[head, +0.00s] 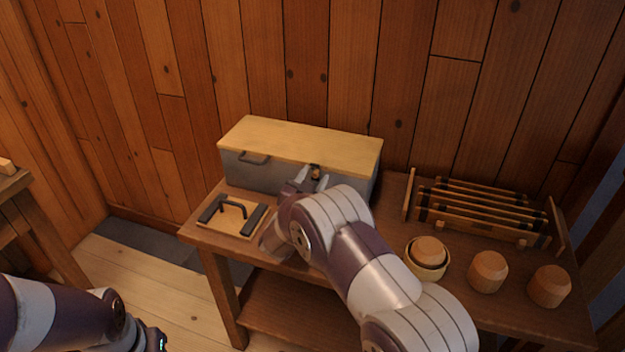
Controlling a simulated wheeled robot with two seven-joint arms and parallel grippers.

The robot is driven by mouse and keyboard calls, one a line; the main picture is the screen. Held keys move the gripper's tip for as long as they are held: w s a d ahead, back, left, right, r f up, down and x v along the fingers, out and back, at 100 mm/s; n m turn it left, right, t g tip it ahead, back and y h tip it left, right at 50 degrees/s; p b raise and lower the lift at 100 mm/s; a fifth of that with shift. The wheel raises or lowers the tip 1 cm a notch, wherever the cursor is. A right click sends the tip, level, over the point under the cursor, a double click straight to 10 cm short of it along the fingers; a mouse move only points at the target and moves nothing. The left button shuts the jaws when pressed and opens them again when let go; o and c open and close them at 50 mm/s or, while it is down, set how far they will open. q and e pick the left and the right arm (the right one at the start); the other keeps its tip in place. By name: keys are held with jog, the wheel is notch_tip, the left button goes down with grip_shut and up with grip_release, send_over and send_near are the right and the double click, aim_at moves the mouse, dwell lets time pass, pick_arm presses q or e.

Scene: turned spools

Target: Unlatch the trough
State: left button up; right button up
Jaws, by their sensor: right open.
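The trough (245,171) is a grey box with a pale wooden lid (300,142), standing at the back left of the workbench. The lid is down. A dark handle (254,159) is on the left part of its front. A small brass-coloured latch piece (315,171) shows at the front, right of the handle. My right gripper (309,179) is open at the trough's front, close to the latch. Whether it touches the latch I cannot tell. My right arm hides part of the trough's front. My left arm shows at the lower left; its gripper is out of view.
A slatted wooden rack (480,212) stands at the right. In front of it are a wooden cup holding a turned piece (428,250) and two loose turned pieces (487,271) (548,287).

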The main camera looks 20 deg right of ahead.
grip_shut()
jog(key=shift+s+d+f+m+b, duration=0.1)
jog(key=shift+d+f+m+b, duration=0.1)
jog(key=shift+m+b, duration=0.4)
jog(key=shift+s+d+f+m+b, duration=0.1)
jog(key=shift+f+m+b, duration=0.05)
jog(key=shift+m+b, duration=0.4)
jog(key=shift+s+d+f+m+b, duration=0.2)
jog(key=shift+f+m+b, duration=0.1)
jog(key=shift+m+b, duration=1.35)
jog(key=shift+s+d+f+m+b, duration=0.15)
jog(key=shift+f+m+b, duration=0.2)
jog(key=shift+m+b, duration=1.3)
jog(key=shift+s+d+f+m+b, duration=0.1)
jog(key=shift+d+f+m+b, duration=0.15)
jog(key=shift+m+b, duration=1.4)
jog(key=shift+n, duration=0.3)
grip_release()
